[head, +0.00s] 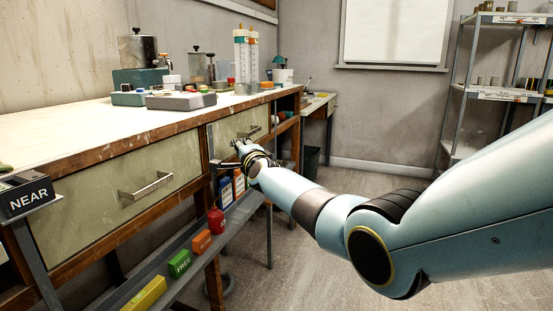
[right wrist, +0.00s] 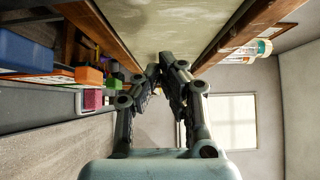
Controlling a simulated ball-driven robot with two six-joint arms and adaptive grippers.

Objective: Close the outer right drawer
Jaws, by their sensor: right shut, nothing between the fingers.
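The right drawer (head: 228,131) has a pale green front with a metal handle (head: 250,132), at the far part of the wooden workbench. Its front looks about level with the frame; I cannot tell whether a small gap is left. My right gripper (head: 238,147) is at the lower part of this front, below and left of the handle. In the right wrist view, its fingers (right wrist: 166,66) are together and empty, by the pale drawer front (right wrist: 178,25). Whether the tips touch it is unclear. My left gripper is not in view.
A nearer drawer (head: 110,185) with a bar handle is at the left. A lower shelf (head: 190,262) holds colored boxes and a red container (head: 216,221). The benchtop (head: 60,132) carries bottles and trays. A metal rack (head: 460,90) stands at right; the floor between is open.

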